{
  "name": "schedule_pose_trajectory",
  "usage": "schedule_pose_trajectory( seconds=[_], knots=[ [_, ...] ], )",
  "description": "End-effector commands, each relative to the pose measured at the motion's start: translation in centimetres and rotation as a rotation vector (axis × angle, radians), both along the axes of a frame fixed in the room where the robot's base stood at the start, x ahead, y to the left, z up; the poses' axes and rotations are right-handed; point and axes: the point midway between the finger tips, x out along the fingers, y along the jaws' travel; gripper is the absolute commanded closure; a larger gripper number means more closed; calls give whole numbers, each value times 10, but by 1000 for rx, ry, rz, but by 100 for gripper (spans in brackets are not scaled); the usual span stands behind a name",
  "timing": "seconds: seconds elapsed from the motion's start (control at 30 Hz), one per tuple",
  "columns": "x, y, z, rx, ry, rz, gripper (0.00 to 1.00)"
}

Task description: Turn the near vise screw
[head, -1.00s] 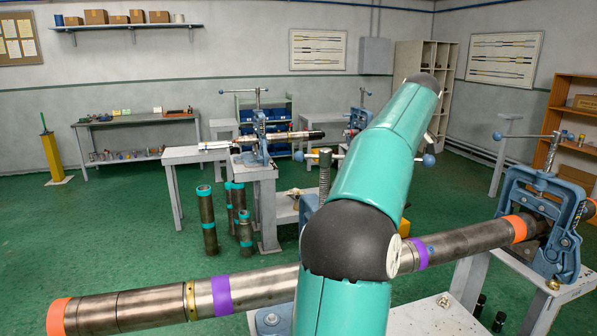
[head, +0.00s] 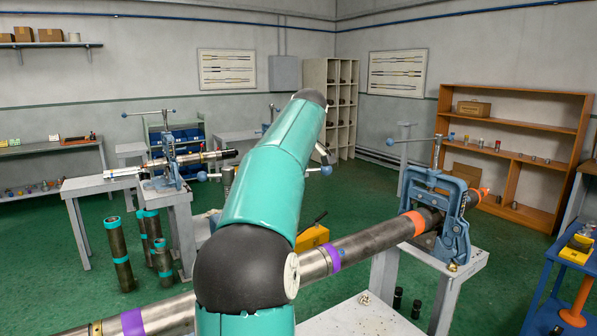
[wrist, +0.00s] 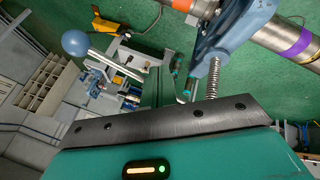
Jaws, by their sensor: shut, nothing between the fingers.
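The near vise is mostly hidden behind my arm in the head view. The blue ball ends of its handle (head: 327,170) show on both sides of the arm. In the wrist view, the handle (wrist: 75,42) runs from its blue ball toward my gripper. The threaded screw (wrist: 213,80) and blue frame (wrist: 232,30) stand to the right of the fingers. My gripper (wrist: 160,82) is shut and empty, close to the handle. I cannot tell whether it touches. It is hidden in the head view. A steel pipe (head: 375,241) with purple and orange bands passes behind my arm.
Another blue vise (head: 458,235) holds the pipe on a stand at right. A further vise (head: 168,165) stands on a bench at left. Upright pipes (head: 119,255) stand on the floor. A blue cart (head: 548,290) is at far right.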

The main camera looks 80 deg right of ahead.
Motion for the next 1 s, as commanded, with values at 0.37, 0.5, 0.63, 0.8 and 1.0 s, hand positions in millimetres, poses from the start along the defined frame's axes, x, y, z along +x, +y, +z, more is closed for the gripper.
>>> schedule_pose_trajectory(
  seconds=[0.37, 0.5, 0.63, 0.8, 1.0],
  knots=[
    [-31, 15, 58, -6, 2, -6, 100],
    [-40, 20, 75, -4, 1, -4, 100],
    [-45, 23, 83, -2, 1, -4, 100],
    [-47, 25, 85, -1, 1, -2, 100],
    [-45, 27, 85, -1, -4, 0, 100]
  ],
)
